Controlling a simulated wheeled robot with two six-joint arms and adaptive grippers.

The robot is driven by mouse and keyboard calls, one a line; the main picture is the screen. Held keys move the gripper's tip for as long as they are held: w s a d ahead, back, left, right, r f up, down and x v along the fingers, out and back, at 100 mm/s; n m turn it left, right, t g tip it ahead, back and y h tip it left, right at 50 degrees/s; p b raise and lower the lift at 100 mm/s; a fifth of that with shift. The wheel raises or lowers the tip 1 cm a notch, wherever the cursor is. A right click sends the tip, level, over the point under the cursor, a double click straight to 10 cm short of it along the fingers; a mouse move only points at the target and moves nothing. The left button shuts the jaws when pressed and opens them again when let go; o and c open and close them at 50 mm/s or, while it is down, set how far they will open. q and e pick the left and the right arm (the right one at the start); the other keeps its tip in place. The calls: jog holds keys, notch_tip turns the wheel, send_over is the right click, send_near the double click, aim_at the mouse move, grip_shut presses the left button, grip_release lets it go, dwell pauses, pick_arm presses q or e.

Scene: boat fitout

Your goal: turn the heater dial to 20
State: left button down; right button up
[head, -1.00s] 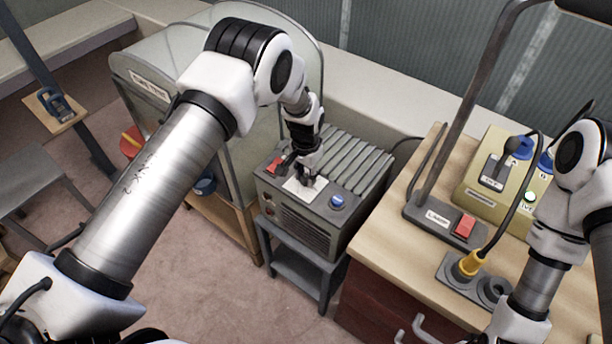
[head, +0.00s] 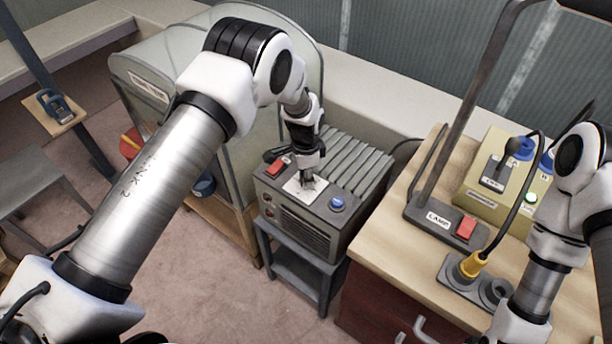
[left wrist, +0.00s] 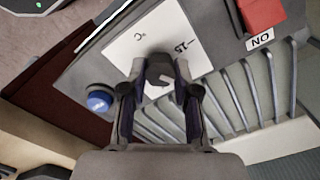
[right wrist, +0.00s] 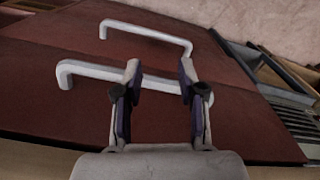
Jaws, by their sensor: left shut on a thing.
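The heater (head: 345,215) is a grey box with a ribbed top. A white dial plate (head: 292,188) lies on its top and shows in the left wrist view (left wrist: 128,48) with a mark that looks like 15. My left gripper (head: 306,182) points down over the plate. In the left wrist view its fingers (left wrist: 160,80) are closed on both sides of the dark heater dial (left wrist: 158,70), which has a light pointer mark. The fingers hide part of the scale. My right gripper (right wrist: 160,88) is open and empty above dark red drawers.
A red switch (head: 275,168) and a blue button (head: 337,203) flank the dial plate. The heater stands on a grey stand (head: 300,270). The wooden bench (head: 395,245) on the right carries a lamp base and a yellow box. Drawer handles (right wrist: 150,30) lie beyond my right gripper.

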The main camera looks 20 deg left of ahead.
dwell(0.3)
pick_arm(q)
jog(key=c, duration=0.9)
grip_release()
jog(key=shift+o, duration=0.2)
jog(key=shift+r, duration=0.1)
notch_tip(320, 180, up, 12)
